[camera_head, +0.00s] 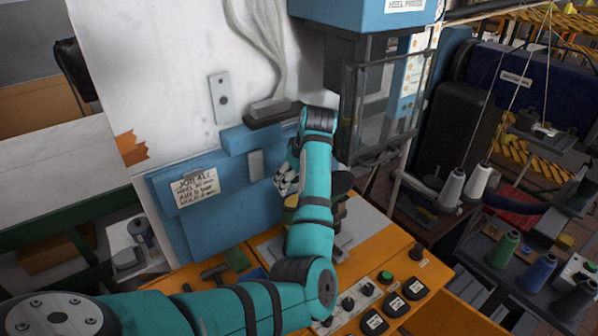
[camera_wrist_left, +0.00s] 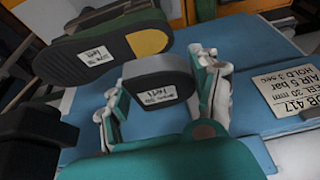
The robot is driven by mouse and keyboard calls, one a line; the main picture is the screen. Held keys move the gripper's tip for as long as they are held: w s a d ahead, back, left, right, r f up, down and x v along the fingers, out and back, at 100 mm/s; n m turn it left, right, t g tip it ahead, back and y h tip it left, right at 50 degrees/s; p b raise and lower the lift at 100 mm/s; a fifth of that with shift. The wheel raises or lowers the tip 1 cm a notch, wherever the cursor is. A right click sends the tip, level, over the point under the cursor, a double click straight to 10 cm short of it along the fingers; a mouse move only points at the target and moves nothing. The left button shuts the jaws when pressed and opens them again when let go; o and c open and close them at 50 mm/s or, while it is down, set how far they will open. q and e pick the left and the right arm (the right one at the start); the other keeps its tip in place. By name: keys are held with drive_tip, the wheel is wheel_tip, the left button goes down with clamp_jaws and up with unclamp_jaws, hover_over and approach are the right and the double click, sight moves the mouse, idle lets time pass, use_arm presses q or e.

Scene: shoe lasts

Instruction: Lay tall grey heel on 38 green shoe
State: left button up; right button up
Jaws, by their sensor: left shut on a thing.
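The tall grey heel (camera_wrist_left: 150,74) is a dark grey block with a white label. My left gripper (camera_wrist_left: 158,78) is shut on it, with one finger on each side, in the left wrist view. The 38 green shoe (camera_wrist_left: 70,66) lies sole up just beyond the heel, with a yellow patch at one end and a white label. The heel is close to the shoe's yellow end; I cannot tell whether they touch. In the head view my left gripper (camera_head: 288,178) is in front of the blue press body, and my arm hides the heel and most of the shoe. My right gripper is not in view.
The blue press (camera_head: 362,15) and its clear guard (camera_head: 372,105) rise behind and right of my arm. An orange bench (camera_head: 408,248) carries black and green buttons. Thread spools (camera_head: 503,248) stand at the right. A blue panel with a note (camera_head: 195,187) is at the left.

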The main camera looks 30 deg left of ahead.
use_arm(q)
drive_tip(key=shift+f, duration=0.45)
drive_tip(key=shift+w+f, duration=0.1)
drive_tip(key=shift+f, duration=0.25)
drive_tip(key=shift+w+f, duration=0.4)
drive_tip(key=shift+f, duration=0.05)
drive_tip(key=shift+s+f+b, duration=0.3)
drive_tip(key=shift+f+b, duration=0.05)
drive_tip(key=shift+f, duration=0.4)
drive_tip(key=shift+w+d+f, duration=0.1)
drive_tip(key=shift+w+f, duration=0.05)
drive_tip(key=shift+f, duration=0.8)
drive_tip(key=shift+f+b, duration=0.3)
drive_tip(key=shift+f, duration=0.05)
drive_tip(key=shift+f, duration=0.15)
